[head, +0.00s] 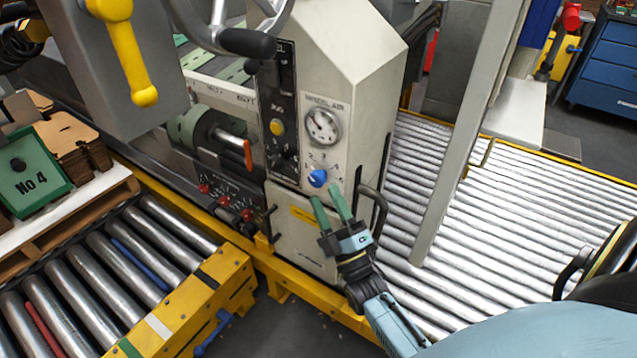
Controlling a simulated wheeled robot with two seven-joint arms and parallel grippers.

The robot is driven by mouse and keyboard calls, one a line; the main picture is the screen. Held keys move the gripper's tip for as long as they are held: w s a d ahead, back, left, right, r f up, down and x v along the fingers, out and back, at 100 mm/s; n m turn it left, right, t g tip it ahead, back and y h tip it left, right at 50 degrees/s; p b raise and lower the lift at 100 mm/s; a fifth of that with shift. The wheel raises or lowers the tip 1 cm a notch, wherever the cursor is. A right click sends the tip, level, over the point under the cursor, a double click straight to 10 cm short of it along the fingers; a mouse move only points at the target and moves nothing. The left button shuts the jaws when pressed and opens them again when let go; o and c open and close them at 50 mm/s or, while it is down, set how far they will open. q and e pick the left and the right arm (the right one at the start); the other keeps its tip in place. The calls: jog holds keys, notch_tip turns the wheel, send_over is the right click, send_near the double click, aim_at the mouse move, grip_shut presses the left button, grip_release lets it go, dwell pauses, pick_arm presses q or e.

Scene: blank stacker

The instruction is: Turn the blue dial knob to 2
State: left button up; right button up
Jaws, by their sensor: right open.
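The blue dial knob (317,178) sits on the front panel of the beige machine cabinet (345,75), below a round white gauge (323,127). Small markings surround the knob, but they are too small to read, so I cannot tell its setting. My right gripper (329,204) is open and empty, with its two green fingers pointing up at the panel just below the knob. The fingertips look apart from the knob, though the exact gap is hard to tell. My left gripper is not in view.
A handwheel (228,38) and a yellow lever (128,50) are above and to the left. A black loop handle (373,210) sticks out right of the gripper. Roller conveyors lie left and right (540,200). A yellow frame (205,305) runs along the front.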

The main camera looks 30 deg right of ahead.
aim_at(321, 187)
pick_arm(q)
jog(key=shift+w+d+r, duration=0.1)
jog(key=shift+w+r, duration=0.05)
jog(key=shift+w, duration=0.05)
pick_arm(e)
jog(key=v, duration=0.7)
jog(key=shift+s+f, duration=0.15)
jog(key=shift+s, duration=0.1)
jog(key=shift+o, duration=0.2)
